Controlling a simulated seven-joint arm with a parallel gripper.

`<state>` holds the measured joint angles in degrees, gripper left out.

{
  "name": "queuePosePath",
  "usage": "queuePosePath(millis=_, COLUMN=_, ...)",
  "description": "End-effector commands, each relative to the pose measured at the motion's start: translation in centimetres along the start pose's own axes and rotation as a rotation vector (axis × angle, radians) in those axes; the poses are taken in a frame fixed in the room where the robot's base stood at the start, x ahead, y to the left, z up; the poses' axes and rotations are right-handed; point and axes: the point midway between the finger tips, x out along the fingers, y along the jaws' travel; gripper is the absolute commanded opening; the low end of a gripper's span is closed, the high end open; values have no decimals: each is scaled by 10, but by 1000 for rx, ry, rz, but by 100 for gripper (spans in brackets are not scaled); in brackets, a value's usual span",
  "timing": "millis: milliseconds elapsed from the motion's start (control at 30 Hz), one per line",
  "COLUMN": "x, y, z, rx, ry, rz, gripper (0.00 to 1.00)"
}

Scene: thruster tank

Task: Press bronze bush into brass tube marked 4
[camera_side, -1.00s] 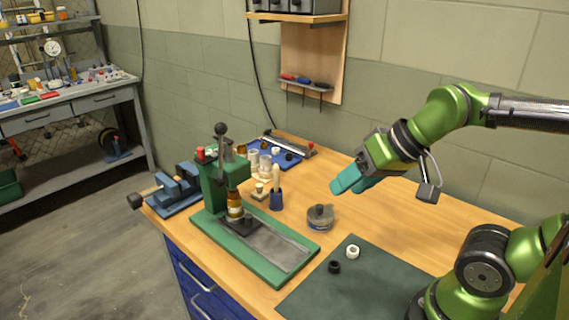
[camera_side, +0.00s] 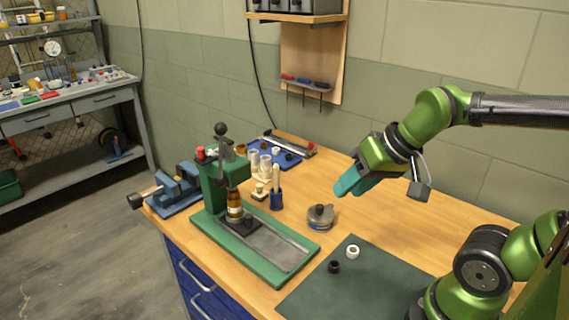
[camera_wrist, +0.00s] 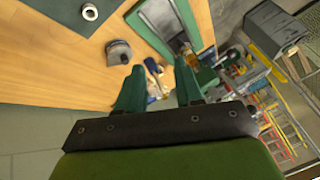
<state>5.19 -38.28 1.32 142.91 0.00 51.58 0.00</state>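A brass-coloured cylinder (camera_side: 235,208) stands upright under the ram of the green press (camera_side: 212,185). Its upper part looks darker bronze; I cannot tell whether that is a separate bush, and no number is readable. Several pale and brass-coloured tubes (camera_side: 265,164) stand behind the press by a blue tray (camera_side: 290,163). My gripper (camera_side: 343,188) is raised above the bench, right of the press and apart from it. In the wrist view my gripper (camera_wrist: 158,68) shows its two teal fingers apart with nothing held between them.
A grey round tin (camera_side: 320,217) stands right of the press. A white ring (camera_side: 352,251) and a black ring (camera_side: 334,267) lie on the dark green mat (camera_side: 350,285). A blue vise (camera_side: 175,190) is left of the press. A blue holder (camera_side: 276,200) stands behind it.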

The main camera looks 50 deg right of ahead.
Motion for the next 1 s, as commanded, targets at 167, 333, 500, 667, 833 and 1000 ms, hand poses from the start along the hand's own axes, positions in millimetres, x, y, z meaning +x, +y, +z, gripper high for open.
queuePosePath(millis=167, x=42, y=15, z=-20, rx=67, ry=-146, rz=115, gripper=36)
queuePosePath(millis=333, x=86, y=15, z=-35, rx=-21, ry=-340, rz=83, gripper=36)
queuePosePath(millis=500, x=127, y=6, z=-50, rx=-164, ry=-507, rz=-116, gripper=36)
queuePosePath(millis=667, x=152, y=-10, z=-74, rx=-329, ry=-548, rz=-445, gripper=36)
queuePosePath(millis=833, x=155, y=-25, z=-123, rx=-541, ry=-357, rz=-878, gripper=36)
queuePosePath(millis=1000, x=129, y=-27, z=-183, rx=-778, ry=56, rz=-1200, gripper=36)
